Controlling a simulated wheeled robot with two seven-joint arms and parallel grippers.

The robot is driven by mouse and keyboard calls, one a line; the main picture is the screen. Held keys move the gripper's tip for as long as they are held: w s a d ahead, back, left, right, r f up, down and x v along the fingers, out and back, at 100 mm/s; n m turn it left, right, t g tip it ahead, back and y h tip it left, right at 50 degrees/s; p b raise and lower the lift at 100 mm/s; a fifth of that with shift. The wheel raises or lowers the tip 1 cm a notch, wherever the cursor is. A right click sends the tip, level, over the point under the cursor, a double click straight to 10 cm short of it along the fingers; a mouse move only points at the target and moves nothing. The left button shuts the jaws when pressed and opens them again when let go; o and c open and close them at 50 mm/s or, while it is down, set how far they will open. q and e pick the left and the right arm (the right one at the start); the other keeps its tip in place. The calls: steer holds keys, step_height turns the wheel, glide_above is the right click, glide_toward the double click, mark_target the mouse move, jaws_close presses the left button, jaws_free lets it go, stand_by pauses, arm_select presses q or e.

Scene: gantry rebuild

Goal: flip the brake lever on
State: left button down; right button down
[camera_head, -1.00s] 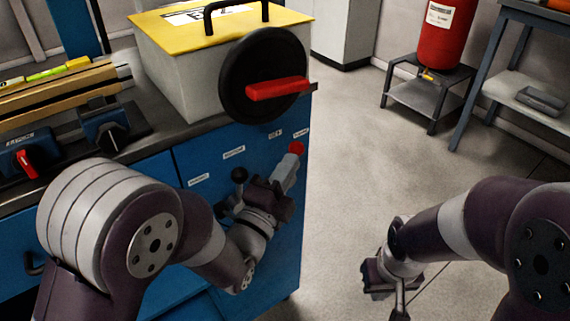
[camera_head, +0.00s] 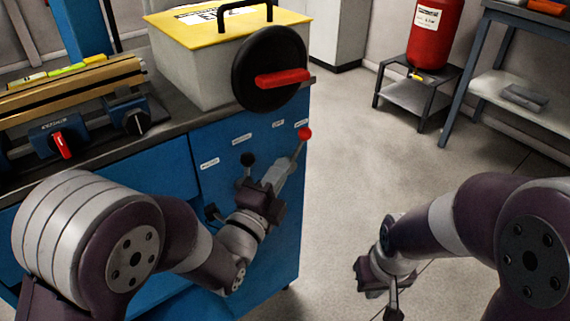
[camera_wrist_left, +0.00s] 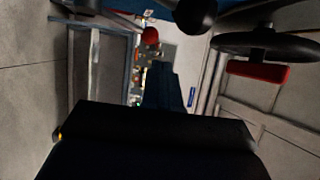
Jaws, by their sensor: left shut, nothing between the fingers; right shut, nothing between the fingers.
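Levers stand out from the front of the blue cabinet (camera_head: 175,165). One has a red knob (camera_head: 304,134) and a thin shaft slanting up to the right; another has a black knob (camera_head: 248,159). Their small labels are too blurred to read, so I cannot tell which is the brake lever. My left gripper (camera_head: 279,173) is shut and empty, just below the red knob, partly hiding the lever's lower shaft. Contact cannot be told. In the left wrist view the red knob (camera_wrist_left: 150,35) is beyond the fingers (camera_wrist_left: 165,88), the black knob (camera_wrist_left: 195,14) nearer. My right gripper (camera_head: 378,278) is shut over the floor.
A black handwheel (camera_head: 250,88) with a red handle (camera_head: 283,78) juts out above the levers from a yellow-lidded box (camera_head: 190,75).

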arm_select(q)
steer(key=v, duration=0.5)
steer(key=shift+s+a+p, duration=0.2)
steer(key=shift+a+p, duration=0.1)
steer(key=shift+p, duration=0.1)
arm_select(e)
steer(key=shift+w+d+r, duration=0.15)
steer(key=shift+w+r, duration=0.15)
steer(key=shift+w, duration=0.25)
